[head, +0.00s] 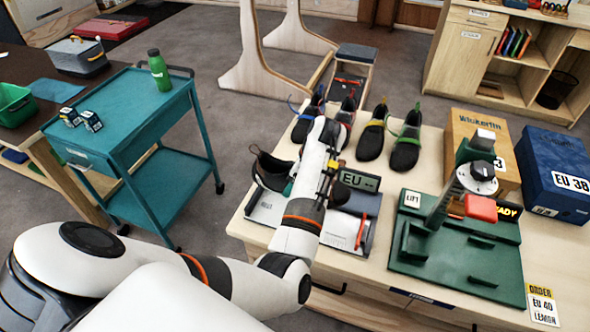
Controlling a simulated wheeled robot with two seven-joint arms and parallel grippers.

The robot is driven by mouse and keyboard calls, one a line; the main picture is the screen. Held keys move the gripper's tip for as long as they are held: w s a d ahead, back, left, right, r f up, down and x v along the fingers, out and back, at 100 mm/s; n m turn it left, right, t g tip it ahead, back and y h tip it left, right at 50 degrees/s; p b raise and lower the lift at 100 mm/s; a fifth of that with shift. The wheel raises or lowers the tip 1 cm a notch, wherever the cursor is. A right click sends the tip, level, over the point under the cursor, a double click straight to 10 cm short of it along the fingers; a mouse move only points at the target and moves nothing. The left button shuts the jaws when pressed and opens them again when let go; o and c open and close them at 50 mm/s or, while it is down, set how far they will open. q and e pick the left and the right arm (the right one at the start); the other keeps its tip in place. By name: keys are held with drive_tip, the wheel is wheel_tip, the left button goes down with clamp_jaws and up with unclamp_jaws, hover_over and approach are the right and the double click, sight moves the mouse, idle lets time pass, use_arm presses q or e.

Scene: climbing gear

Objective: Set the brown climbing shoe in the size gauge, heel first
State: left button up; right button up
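The brown climbing shoe (270,172) is dark, with its raised opening toward the left. It is at the left side of the table, partly hidden behind my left arm. The size gauge (265,209) appears as a pale plate with lettering at its left end, a red slider (361,231) and a dark display (360,181) reading "EU --". My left gripper (329,186) is over the gauge, beside the display, at the right of the shoe. The wrist hides its fingers and any contact with the shoe. My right gripper is out of view.
Several other shoes (371,140) stand along the table's back edge. A green fixture (455,252) with an upright post and red block occupies the right side. A teal cart (130,115) is at left.

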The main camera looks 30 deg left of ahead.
use_arm(q)
drive_tip(key=shift+d, duration=0.15)
drive_tip(key=shift+f+b, duration=0.55)
drive_tip(key=shift+f, duration=0.25)
wheel_tip(320, 180, down, 7)
drive_tip(key=b, duration=0.4)
drive_tip(key=shift+r+b, duration=0.1)
drive_tip(key=shift+b, duration=0.25)
wheel_tip(320, 180, down, 3)
drive_tip(key=b, duration=0.3)
drive_tip(key=shift+d, duration=0.15)
